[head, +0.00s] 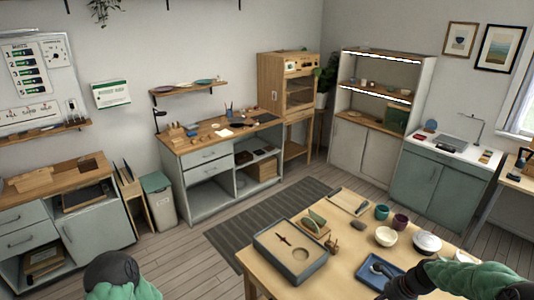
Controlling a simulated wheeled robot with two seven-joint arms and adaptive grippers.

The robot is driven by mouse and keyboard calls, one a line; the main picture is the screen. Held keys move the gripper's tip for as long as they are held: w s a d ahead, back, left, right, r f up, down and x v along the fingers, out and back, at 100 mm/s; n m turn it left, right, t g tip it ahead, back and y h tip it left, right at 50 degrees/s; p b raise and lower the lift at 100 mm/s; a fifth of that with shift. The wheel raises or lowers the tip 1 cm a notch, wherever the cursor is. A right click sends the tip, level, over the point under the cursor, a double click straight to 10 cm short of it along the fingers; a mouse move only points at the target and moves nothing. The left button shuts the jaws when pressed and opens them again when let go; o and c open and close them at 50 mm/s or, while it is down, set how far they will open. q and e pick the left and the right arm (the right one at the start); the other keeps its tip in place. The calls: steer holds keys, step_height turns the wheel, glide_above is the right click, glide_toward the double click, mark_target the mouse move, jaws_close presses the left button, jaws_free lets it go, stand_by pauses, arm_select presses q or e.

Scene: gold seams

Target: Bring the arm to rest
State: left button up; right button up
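Part of my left arm (112,275), with a dark rounded joint and green covers, shows at the bottom left edge. Its gripper is outside the picture. My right arm (440,278), green with dark joints, comes in at the bottom right and lies across the view of the table's near right part. Its fingers cannot be made out and seem to lie below the bottom edge. A blue tray (366,274) is on the wooden table (335,278) just left of the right arm, partly hidden at the bottom.
On the table are a grey-edged box (263,247), a teal cup (382,212), a purple cup (400,221), a cream bowl (386,236) and a pale lidded bowl (427,242). A striped rug (262,222) lies on open floor behind the table. Cabinets line the walls.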

steer(key=s+a+f+n+g+b, duration=0.1)
steer(key=s+a+f+n+b, duration=0.3)
steer(key=a+f, duration=0.45)
steer(key=s+a+f+n+b, duration=0.35)
steer(key=a+f+n, duration=0.2)
steer(key=f, duration=0.65)
arm_select(q)
step_height(320, 180, down, 14)
steer(key=b, duration=0.6)
steer(key=shift+w+d+f, duration=0.2)
steer(key=shift+w, duration=0.05)
arm_select(e)
steer(key=s+a+f+n+g, duration=0.1)
steer(key=s+a+f+n, duration=0.8)
steer(key=s+a+f, duration=0.2)
steer(key=shift+s+a+f+n, duration=0.2)
steer(key=shift+s+a+n, duration=0.15)
steer(key=shift+s, duration=0.4)
